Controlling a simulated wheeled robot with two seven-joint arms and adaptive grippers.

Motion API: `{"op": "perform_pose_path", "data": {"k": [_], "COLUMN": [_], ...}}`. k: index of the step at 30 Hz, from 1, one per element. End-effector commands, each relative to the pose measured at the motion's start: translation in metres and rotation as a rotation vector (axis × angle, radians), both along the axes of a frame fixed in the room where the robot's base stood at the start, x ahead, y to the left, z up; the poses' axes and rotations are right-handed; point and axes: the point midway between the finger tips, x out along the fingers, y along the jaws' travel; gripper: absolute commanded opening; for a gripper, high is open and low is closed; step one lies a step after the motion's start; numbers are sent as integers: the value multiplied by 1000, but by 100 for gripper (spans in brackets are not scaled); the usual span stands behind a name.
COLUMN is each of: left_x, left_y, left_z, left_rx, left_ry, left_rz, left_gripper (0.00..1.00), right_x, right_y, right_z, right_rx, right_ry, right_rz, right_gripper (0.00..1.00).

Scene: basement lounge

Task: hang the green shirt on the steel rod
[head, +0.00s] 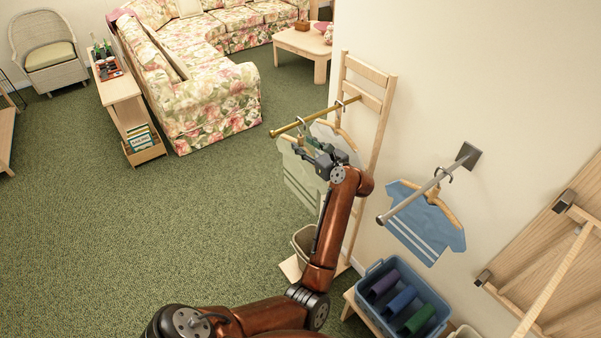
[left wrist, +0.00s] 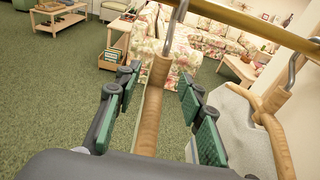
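The pale green shirt (head: 297,178) hangs on a wooden hanger from the brass rod (head: 287,128), partly hidden by my left gripper (head: 321,157). In the left wrist view, the hanger (left wrist: 151,110) stands between the green-padded fingers of my left gripper (left wrist: 158,78). The fingers are open, with gaps on both sides of the hanger. Its hook reaches up to the brass rod (left wrist: 235,17). The steel rod (head: 410,206) sticks out from the wall at the right and carries a blue shirt (head: 428,226). My right gripper is not in view.
A grey shirt (head: 325,133) hangs on the brass rod nearer its wooden stand (head: 379,122). A blue crate (head: 374,272) with rolled cloths stands below the steel rod. A waste bin (head: 304,240) sits at the stand's foot. The carpet (head: 160,235) at left is clear.

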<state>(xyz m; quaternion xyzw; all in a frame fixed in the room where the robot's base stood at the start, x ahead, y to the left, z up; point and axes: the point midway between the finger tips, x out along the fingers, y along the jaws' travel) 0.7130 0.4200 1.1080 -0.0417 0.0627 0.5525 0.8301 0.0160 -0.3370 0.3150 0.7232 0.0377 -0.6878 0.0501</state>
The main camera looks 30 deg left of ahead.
Motion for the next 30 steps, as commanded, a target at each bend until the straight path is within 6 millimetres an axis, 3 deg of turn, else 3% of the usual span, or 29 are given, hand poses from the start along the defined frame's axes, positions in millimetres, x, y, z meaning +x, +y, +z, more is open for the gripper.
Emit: {"op": "perform_pose_path", "data": {"k": [4,13,28,30], "left_x": [6,6,6,6], "left_y": [17,22,22,22], "left_z": [-1,-3,-3,-3], "left_rx": [2,1,2,2], "left_ry": [0,0,0,0], "left_rz": [2,4,4,4], "left_gripper": [36,36,1,0], "right_x": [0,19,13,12], "right_y": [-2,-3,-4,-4], "right_z": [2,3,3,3], "right_rx": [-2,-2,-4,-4], "right_ry": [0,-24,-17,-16], "right_rz": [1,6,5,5], "right_gripper": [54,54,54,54]}}
